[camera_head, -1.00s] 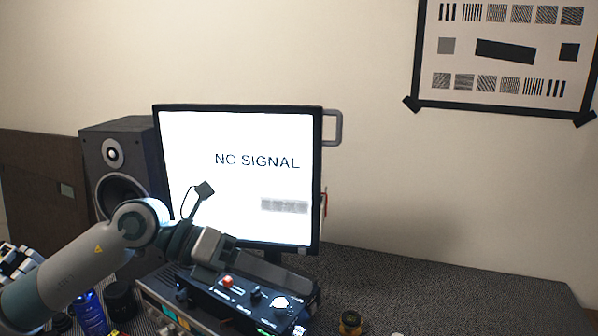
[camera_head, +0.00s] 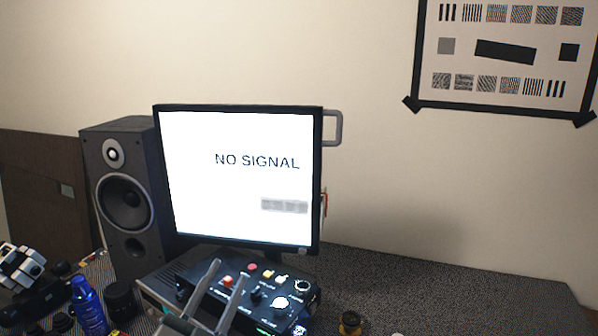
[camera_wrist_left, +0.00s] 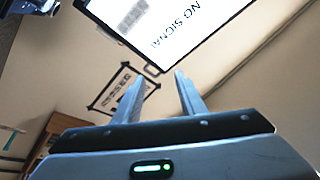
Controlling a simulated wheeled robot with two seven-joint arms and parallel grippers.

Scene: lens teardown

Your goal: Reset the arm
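My left gripper (camera_head: 226,280) shows at the bottom of the head view, with its two grey fingers pointing up in front of the black control box (camera_head: 312,296). In the left wrist view its fingers (camera_wrist_left: 158,82) stand apart with nothing between them, so it is open and empty. The rest of my left arm is below the head view's frame. My right gripper is in neither view.
A monitor (camera_head: 235,185) reading "NO SIGNAL" stands behind the control box, with a speaker (camera_head: 125,200) to its left. A blue bottle (camera_head: 88,308) and a dark cylinder (camera_head: 120,300) are at lower left. A small yellow-and-black part (camera_head: 350,322) is right of the box. The desk's right side is clear.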

